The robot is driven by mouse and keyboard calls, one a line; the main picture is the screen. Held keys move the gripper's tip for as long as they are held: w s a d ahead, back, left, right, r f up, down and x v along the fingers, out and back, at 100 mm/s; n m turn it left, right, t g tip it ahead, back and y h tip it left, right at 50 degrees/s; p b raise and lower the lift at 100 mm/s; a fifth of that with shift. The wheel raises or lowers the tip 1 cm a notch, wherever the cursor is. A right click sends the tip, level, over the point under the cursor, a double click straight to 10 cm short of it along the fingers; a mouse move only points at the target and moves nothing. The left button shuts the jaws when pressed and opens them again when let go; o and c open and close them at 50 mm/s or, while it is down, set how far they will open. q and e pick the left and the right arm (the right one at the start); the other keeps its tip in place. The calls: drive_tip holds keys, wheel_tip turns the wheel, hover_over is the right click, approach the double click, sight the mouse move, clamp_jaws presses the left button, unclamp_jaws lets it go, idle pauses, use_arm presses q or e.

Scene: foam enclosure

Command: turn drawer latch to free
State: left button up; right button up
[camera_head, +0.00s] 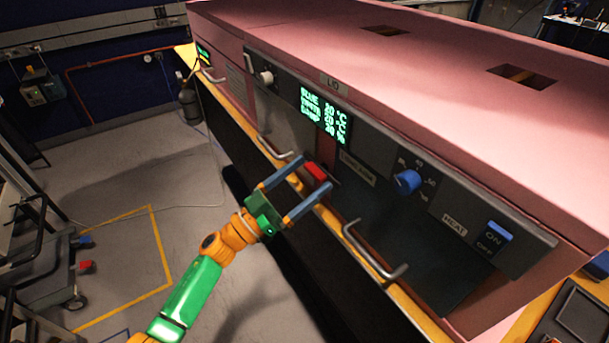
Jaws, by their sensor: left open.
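The pink foam enclosure (455,90) has a dark front panel. A small red latch (316,172) sits low on its front, between two metal handles. My left gripper (311,176) reaches up from the lower left. Its two blue fingers are open, with one tip on either side of the red latch. I cannot tell whether the fingers touch the latch. My right gripper is not in view.
A metal handle (376,252) is right of the latch, and another handle (275,148) is left of it. A blue knob (407,182), a blue switch (498,233) and a green-lit display (323,116) are on the panel. The floor (120,180) at left has open room.

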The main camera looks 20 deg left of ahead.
use_arm(q)
drive_tip(key=shift+s, duration=0.1)
drive_tip(key=c, duration=1.4)
drive_tip(key=shift+m, duration=0.3)
drive_tip(key=m+g+h+b, duration=0.1)
drive_tip(key=m+g, duration=0.1)
drive_tip(key=m, duration=0.2)
drive_tip(key=m+g+h+b, duration=0.1)
drive_tip(key=m+g+b, duration=0.1)
drive_tip(key=m, duration=0.2)
drive_tip(key=m+g+h+b, duration=0.1)
drive_tip(key=m+b, duration=0.1)
drive_tip(key=m, duration=0.2)
drive_tip(key=shift+w+a+m+g, duration=0.2)
drive_tip(key=shift+m+g, duration=0.1)
drive_tip(key=shift+g, duration=0.1)
drive_tip(key=m, duration=0.1)
drive_tip(key=m+g, duration=0.1)
drive_tip(key=m, duration=0.1)
drive_tip(key=m+g, duration=0.1)
drive_tip(key=m, duration=0.1)
drive_tip(key=shift+a+r+b, duration=0.1)
drive_tip(key=shift+r+b, duration=0.15)
drive_tip(key=shift+b, duration=0.15)
drive_tip(key=shift+r+m+g+y, duration=0.1)
drive_tip(key=shift+m+g+y, duration=0.2)
drive_tip(key=shift+m, duration=0.75)
drive_tip(key=shift+r+m+g+y, duration=0.15)
drive_tip(key=shift+m+y, duration=0.25)
drive_tip(key=shift+m, duration=0.65)
